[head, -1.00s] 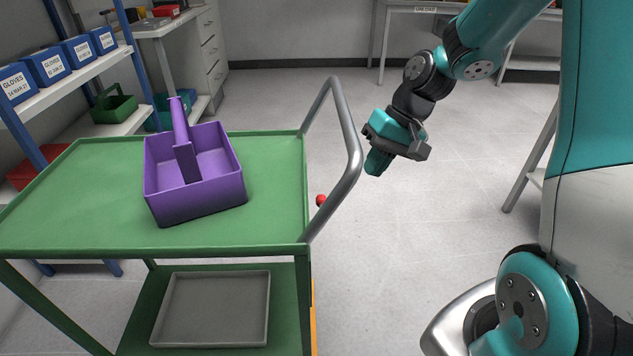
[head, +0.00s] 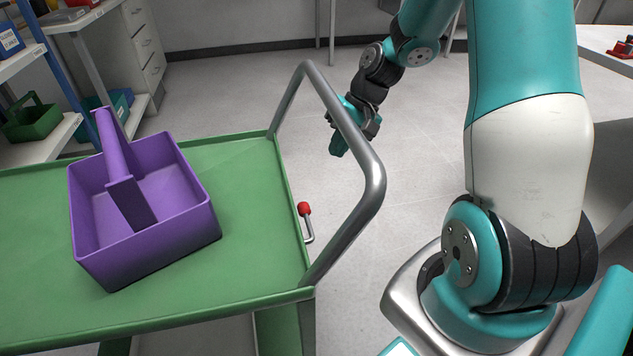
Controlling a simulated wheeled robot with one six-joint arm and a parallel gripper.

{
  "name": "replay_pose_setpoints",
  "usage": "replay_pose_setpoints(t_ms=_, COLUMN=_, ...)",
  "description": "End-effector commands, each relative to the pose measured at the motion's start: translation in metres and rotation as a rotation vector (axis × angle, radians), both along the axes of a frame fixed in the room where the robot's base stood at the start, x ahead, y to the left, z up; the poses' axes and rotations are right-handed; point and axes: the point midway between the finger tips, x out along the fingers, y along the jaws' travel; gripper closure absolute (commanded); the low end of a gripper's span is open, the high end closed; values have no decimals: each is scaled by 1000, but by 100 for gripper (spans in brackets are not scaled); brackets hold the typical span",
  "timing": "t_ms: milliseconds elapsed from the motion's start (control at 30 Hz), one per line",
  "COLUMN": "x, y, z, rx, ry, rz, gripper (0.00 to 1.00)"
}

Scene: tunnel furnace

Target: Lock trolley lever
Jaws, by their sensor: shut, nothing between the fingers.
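The green trolley (head: 240,160) stands at the left with a grey tubular handle (head: 371,165) on its right end. The trolley lever, a grey bent rod with a red knob (head: 304,208), sticks out below the trolley top's right edge, seen inside the handle loop. Its lower mounting is hidden by the trolley. My gripper (head: 335,146) is beyond the handle, partly covered by its bar, and points down. It is shut and empty, above and to the right of the red knob and apart from it.
A purple caddy (head: 194,222) sits on the trolley top. Shelves with a green basket (head: 33,122) and a drawer unit (head: 143,45) stand behind at left. A table with red items (head: 622,48) is at far right. The floor (head: 240,80) behind the trolley is clear.

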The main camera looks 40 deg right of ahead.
Motion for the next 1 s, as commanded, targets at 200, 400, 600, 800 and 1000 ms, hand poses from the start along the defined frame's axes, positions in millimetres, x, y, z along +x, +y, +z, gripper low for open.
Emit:
replay_pose_setpoints(t_ms=200, x=2, y=15, z=-31, rx=3, ry=4, rz=4, gripper=100)
replay_pose_setpoints(t_ms=400, x=6, y=35, z=-70, rx=3, ry=5, rz=4, gripper=100)
replay_pose_setpoints(t_ms=600, x=10, y=52, z=-103, rx=2, ry=4, rz=3, gripper=100)
replay_pose_setpoints(t_ms=800, x=12, y=60, z=-119, rx=0, ry=3, rz=1, gripper=100)
replay_pose_setpoints(t_ms=1000, x=13, y=62, z=-122, rx=-1, ry=0, rz=0, gripper=100)
